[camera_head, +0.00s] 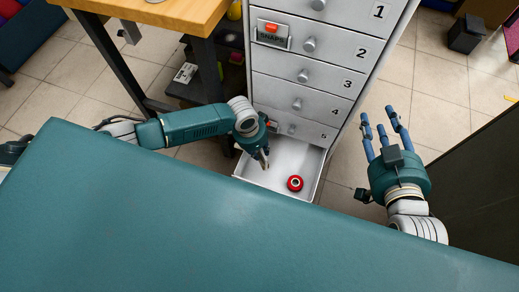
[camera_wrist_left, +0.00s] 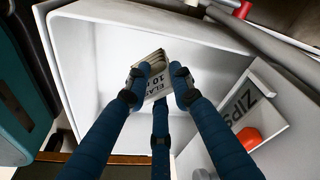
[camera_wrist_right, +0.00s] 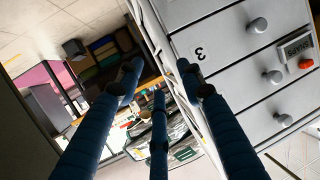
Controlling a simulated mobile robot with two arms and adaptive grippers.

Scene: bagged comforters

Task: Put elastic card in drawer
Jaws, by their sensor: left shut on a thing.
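The elastic card (camera_wrist_left: 151,75), pale with dark lettering starting "ELAS", is held between the blue fingers of my left gripper (camera_wrist_left: 158,88). In the head view my left gripper (camera_head: 263,158) is over the left part of the open bottom drawer (camera_head: 313,165), and the card is hard to make out there. In the left wrist view the white drawer (camera_wrist_left: 105,65) lies behind the card; whether the card touches it I cannot tell. My right gripper (camera_head: 384,128) is open and empty, right of the cabinet; its spread fingers also show in the right wrist view (camera_wrist_right: 158,82).
A red roll (camera_head: 295,183) lies in the drawer. The grey cabinet (camera_head: 345,50) has numbered closed drawers above it. A "ZIPS" card (camera_wrist_left: 240,105) with a red clip shows beside the drawer. A teal padded surface (camera_head: 200,235) fills the foreground; a wooden table (camera_head: 165,12) stands left.

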